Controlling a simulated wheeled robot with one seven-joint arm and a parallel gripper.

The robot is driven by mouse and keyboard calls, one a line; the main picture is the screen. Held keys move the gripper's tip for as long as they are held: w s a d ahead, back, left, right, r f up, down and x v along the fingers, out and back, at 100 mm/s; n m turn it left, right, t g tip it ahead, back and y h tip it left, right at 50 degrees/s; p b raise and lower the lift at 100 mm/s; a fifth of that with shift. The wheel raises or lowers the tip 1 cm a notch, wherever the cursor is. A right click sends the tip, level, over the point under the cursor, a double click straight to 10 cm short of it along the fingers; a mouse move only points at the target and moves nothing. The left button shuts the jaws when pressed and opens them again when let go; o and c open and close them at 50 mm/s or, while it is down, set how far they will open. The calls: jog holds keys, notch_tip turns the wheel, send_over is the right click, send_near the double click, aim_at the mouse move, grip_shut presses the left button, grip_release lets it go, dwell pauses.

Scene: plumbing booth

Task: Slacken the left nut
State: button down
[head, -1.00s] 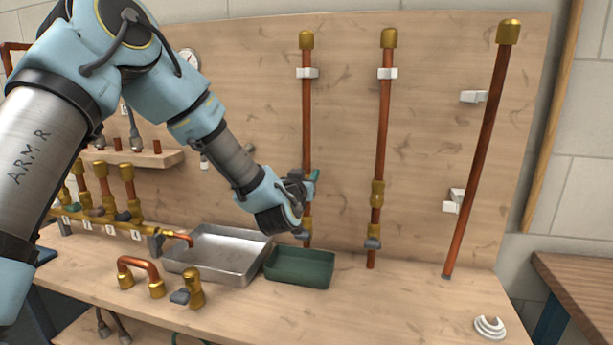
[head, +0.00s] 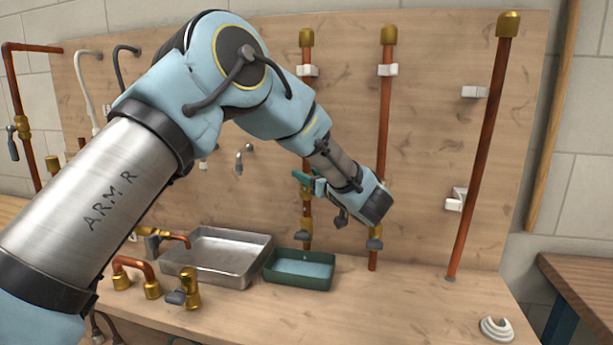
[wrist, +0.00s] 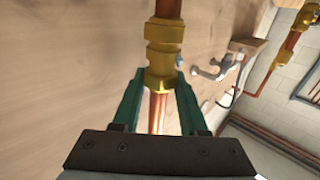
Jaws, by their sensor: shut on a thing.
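The left copper pipe (head: 307,115) stands upright against the board, with a brass fitting partly hidden by my gripper. My gripper (head: 307,182) reaches this pipe from the right, its green fingers at the fitting's height. In the wrist view, the fingers (wrist: 160,78) lie on both sides of the brass left nut (wrist: 160,82), shut on it. More of the brass fitting (wrist: 164,40) and copper pipe show beyond it. A grey-handled valve (head: 303,236) sits below on the same pipe.
A green tray (head: 271,282) holding pale blue liquid and a metal tray (head: 210,279) stand below. The middle pipe (head: 384,120), close behind my wrist, and the right pipe (head: 487,130) stand to the right. The bench's right side is clear apart from white rings (head: 495,329).

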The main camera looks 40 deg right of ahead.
jog(key=shift+n+y, duration=1.5)
jog(key=shift+y, duration=1.1)
jog(key=shift+c, duration=2.2)
grip_release()
jog(key=s+d+b, duration=0.1)
jog(key=s+b, duration=0.1)
jog(key=s, duration=0.8)
jog(key=shift+s, duration=0.35)
